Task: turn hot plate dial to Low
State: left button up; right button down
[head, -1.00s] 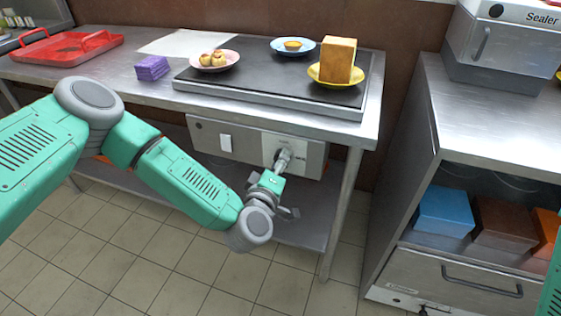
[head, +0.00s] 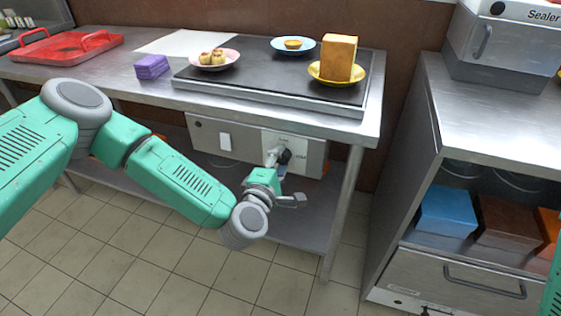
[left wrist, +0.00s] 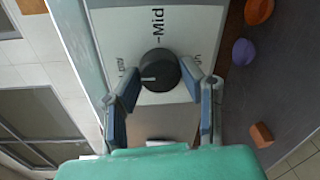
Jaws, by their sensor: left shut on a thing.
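The hot plate dial (left wrist: 160,66) is a round dark knob on a pale panel, with its white mark pointing left in the left wrist view, toward the partly hidden Low label (left wrist: 121,68). The Mid label (left wrist: 158,28) is above it, and the right-hand label is partly covered. My left gripper (left wrist: 160,78) is shut on the dial, one finger on each side. In the head view, my left gripper (head: 272,158) is at the panel under the counter, with the dial (head: 284,156) dark beside its fingers. My right gripper is out of view.
The black hot plate (head: 270,78) holds a pink plate (head: 228,65), a blue plate (head: 309,48) and a yellow plate (head: 355,79) with a tall block. A white switch (head: 225,142) is on the panel's left. A lower shelf (head: 310,225) lies below. A steel cabinet (head: 410,175) stands right.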

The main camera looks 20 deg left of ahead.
pick_arm(q)
jog(key=shift+s+a+f, duration=0.1)
jog(key=shift+f, duration=0.15)
jog(key=o, duration=1)
jog(key=shift+o, duration=0.7)
jog(key=shift+r, duration=0.1)
jog(key=shift+s, duration=0.15)
jog(key=s, duration=1.1)
jog(key=shift+s+a+r, duration=0.25)
jog(key=shift+a+r, duration=0.05)
